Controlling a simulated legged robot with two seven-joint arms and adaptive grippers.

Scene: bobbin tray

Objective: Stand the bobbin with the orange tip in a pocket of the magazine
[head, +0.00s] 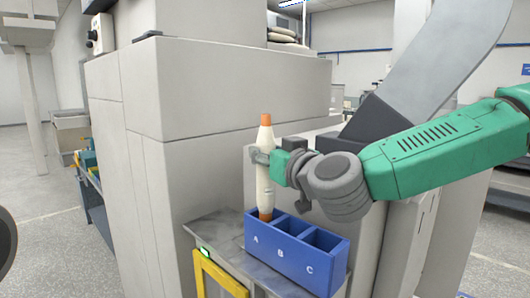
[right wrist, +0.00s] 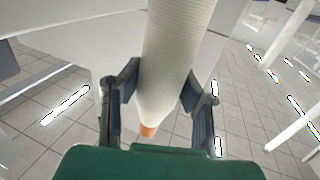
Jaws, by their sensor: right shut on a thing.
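My right gripper (head: 263,157) is shut around the middle of a cream bobbin (head: 264,185). The bobbin stands nearly upright, with an orange tip (head: 265,119) on top and an orange lower end. It is held at pocket A of the blue magazine (head: 294,262), which has pockets marked A, B and C. The lower end overlaps the pocket's opening; I cannot tell how deep it sits. In the right wrist view the bobbin (right wrist: 176,50) passes between the two fingers (right wrist: 160,92), with an orange end showing. My left gripper is not in view.
The magazine stands on a narrow grey ledge (head: 215,232) with a yellow frame (head: 217,275) below it. A large pale machine housing (head: 200,90) rises behind and to the left. Pockets B and C look empty. A grey sloping panel (head: 430,70) stands behind my right arm.

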